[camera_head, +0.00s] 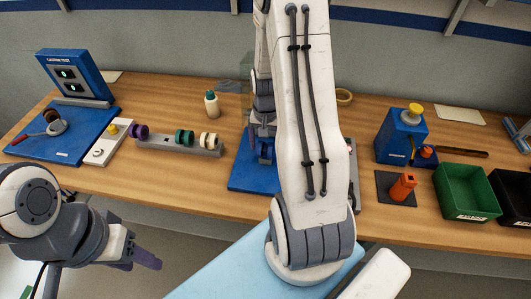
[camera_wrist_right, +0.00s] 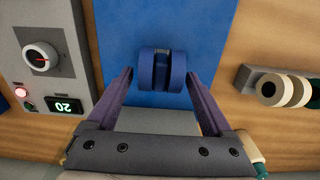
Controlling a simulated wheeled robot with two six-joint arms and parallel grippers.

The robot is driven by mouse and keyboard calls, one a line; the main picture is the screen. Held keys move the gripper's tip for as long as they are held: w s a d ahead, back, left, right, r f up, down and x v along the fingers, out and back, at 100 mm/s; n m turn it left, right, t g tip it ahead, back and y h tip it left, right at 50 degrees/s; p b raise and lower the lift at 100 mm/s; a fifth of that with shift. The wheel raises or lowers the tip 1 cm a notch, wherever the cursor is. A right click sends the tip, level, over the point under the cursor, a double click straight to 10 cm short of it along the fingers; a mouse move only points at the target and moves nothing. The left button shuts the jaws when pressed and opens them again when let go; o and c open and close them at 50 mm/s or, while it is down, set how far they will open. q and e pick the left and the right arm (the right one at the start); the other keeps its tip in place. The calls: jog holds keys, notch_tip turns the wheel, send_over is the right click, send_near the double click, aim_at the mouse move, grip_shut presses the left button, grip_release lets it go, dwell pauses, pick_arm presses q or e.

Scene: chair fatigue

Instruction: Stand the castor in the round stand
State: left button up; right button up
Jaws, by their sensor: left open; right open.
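A blue twin-wheel castor (camera_wrist_right: 162,70) is on the blue base plate (camera_wrist_right: 200,25). In the head view the castor (camera_head: 266,152) shows partly, beside my right arm. My right gripper (camera_wrist_right: 159,80) is open, one finger on each side of the castor, with gaps showing; in the head view it is mostly hidden. My left gripper (camera_head: 145,261) is open and empty at the lower left, in front of the table. A small round grey-white piece (camera_head: 57,127) is on the blue mat (camera_head: 85,142) at the left; I cannot tell whether it is the round stand.
A grey rack (camera_head: 180,147) holds purple, green and cream castors. A white button box (camera_head: 106,143) stands left of it, a bottle (camera_head: 211,103) behind. A control panel (camera_wrist_right: 45,60) flanks the base plate. At right are a blue box (camera_head: 402,142) and a green bin (camera_head: 466,190).

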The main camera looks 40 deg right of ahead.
jog(key=c, duration=1.2)
jog(key=shift+r, duration=0.1)
jog(key=shift+r, duration=0.15)
jog(key=shift+r+p, duration=1.6)
jog(key=shift+r, duration=0.1)
notch_tip(320, 180, up, 4)
jog(key=p, duration=0.3)
jog(key=shift+p, duration=0.3)
jog(key=shift+f, duration=0.2)
